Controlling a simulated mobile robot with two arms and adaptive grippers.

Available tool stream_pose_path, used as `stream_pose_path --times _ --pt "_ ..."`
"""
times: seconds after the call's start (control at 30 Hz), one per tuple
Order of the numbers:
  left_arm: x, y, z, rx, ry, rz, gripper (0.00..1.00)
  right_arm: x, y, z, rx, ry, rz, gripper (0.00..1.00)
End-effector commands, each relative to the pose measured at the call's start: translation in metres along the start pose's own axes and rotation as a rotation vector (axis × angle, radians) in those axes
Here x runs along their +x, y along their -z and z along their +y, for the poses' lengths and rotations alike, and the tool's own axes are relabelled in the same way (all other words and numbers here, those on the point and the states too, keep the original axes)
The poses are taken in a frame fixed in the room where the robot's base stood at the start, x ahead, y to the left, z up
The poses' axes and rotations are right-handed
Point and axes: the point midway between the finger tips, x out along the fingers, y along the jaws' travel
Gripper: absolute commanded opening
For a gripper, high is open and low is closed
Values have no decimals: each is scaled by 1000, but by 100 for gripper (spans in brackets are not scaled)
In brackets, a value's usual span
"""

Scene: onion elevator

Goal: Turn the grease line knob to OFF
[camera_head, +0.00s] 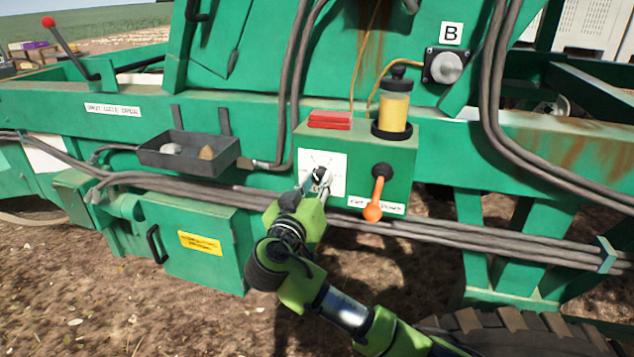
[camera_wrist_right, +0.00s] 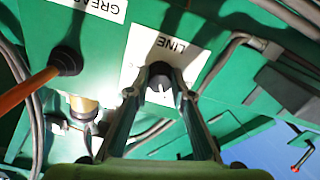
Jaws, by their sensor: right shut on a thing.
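The grease line knob (camera_head: 320,174) is a small black knob on a white label plate (camera_head: 338,160) on the front of a green box (camera_head: 354,140). In the right wrist view the knob (camera_wrist_right: 160,76) shows between my fingers, in front of the label (camera_wrist_right: 184,44) reading "LINE". A pale mark shows on the knob; which setting it points to cannot be read. My right gripper (camera_head: 314,184) reaches up to the knob and is shut on it; it also shows in the right wrist view (camera_wrist_right: 160,88). My left gripper is not in view.
An orange-handled lever (camera_head: 374,200) sits right of the knob on the same box. A yellow grease reservoir (camera_head: 394,112) and red blocks (camera_head: 330,120) are on top. A dark tray (camera_head: 188,152) is at left. Grey hoses (camera_head: 400,226) run below the box.

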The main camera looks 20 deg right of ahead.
Motion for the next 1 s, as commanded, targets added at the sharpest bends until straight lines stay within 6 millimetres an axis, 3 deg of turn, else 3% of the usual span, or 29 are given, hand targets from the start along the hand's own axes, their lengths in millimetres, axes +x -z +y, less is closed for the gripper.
stream_pose_path --times 0.37,1.0 --pt "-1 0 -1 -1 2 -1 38 0 0 0 -121 1 -2 0" --pt "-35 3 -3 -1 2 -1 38 0 4 2 -699 1 -2 0"
